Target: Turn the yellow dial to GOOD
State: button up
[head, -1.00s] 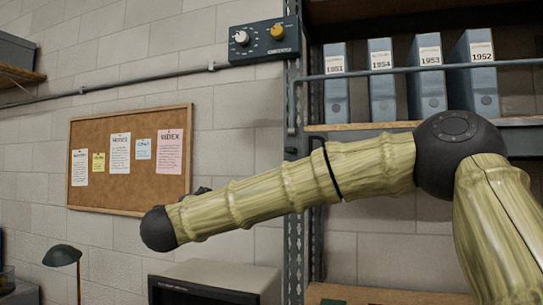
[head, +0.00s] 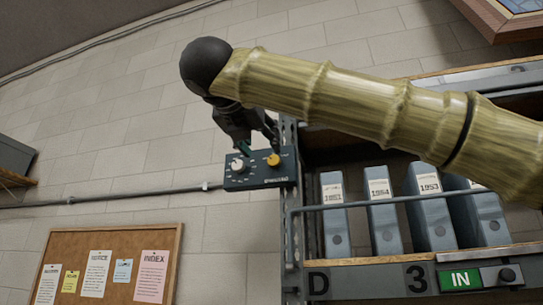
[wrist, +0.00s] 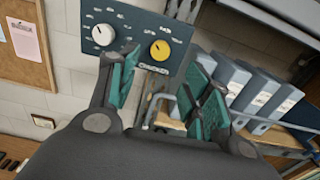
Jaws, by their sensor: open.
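The yellow dial (head: 273,159) is the right-hand knob on a dark blue-grey control panel (head: 255,182) fixed to the wall. In the wrist view the yellow dial (wrist: 160,49) shows a dark pointer mark, but the small labels around it cannot be read. A white dial (head: 237,165) sits to its left on the same panel. My gripper (head: 258,146) is at the panel, in front of its upper part. In the wrist view my gripper (wrist: 163,95) is open, its green-padded fingers spread, with the yellow dial seen beyond and between them. Touch with the dial cannot be confirmed.
A shelf with several labelled blue-grey binders (head: 383,212) stands right of the panel, with a rail (head: 400,200) in front. A cork board (head: 110,265) with notes hangs lower left. A conduit (head: 110,198) runs along the wall to the panel.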

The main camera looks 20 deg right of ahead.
aim_at(273, 161)
jog(key=p+x, duration=0.4)
jog(key=x, duration=0.5)
jog(key=shift+s, duration=0.1)
jog(key=shift+c, duration=0.5)
jog(key=shift+f, duration=0.1)
jog(key=c, duration=0.9)
